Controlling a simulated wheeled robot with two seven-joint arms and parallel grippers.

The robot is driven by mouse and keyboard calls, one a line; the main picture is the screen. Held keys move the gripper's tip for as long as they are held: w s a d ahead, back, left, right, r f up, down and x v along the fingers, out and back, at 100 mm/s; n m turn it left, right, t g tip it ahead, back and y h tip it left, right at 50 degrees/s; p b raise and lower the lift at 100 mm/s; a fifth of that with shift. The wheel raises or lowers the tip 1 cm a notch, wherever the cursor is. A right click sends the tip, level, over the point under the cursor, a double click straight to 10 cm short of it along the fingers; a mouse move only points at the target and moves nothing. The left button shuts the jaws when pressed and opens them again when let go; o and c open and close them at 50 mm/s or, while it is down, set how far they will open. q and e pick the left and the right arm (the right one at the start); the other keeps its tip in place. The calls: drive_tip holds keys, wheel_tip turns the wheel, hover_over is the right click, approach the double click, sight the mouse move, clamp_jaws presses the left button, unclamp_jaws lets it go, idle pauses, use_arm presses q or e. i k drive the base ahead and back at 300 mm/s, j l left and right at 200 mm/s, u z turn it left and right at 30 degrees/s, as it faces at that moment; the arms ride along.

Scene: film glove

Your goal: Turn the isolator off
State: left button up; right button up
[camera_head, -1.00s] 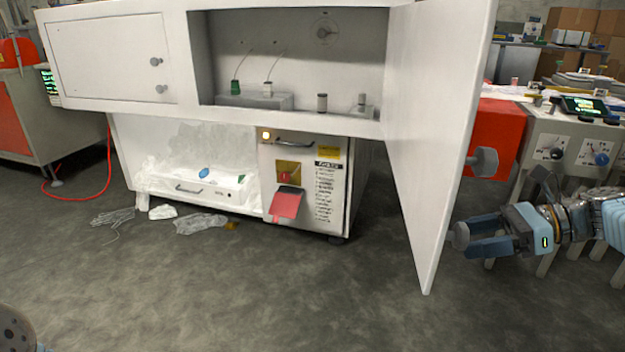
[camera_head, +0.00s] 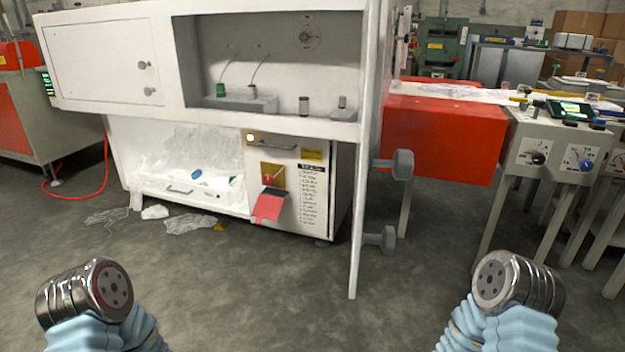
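The isolator is a red rotary knob (camera_head: 269,178) on a yellow plate (camera_head: 279,172), on the front of the white lower unit. Its handle looks slanted, but its exact setting is too small to read. A red flap (camera_head: 268,207) hangs tilted just below it. Neither gripper shows. Only round metal joints of my two arms, with blue sleeves, stand at the bottom left and bottom right, well apart from the isolator.
The tall white cabinet door (camera_head: 368,150) stands open, nearly edge-on, right of the isolator, with two grey knobs on its right side. A red box (camera_head: 440,138) and grey bench (camera_head: 545,150) lie beyond. Clear plastic film (camera_head: 190,224) lies on the floor.

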sight(268, 178)
drive_tip(key=i+j+z, duration=0.25)
drive_tip(key=i+z, duration=0.25)
drive_tip(key=i+j+z, duration=0.2)
drive_tip(key=j+z, duration=0.3)
drive_tip(key=l, duration=0.1)
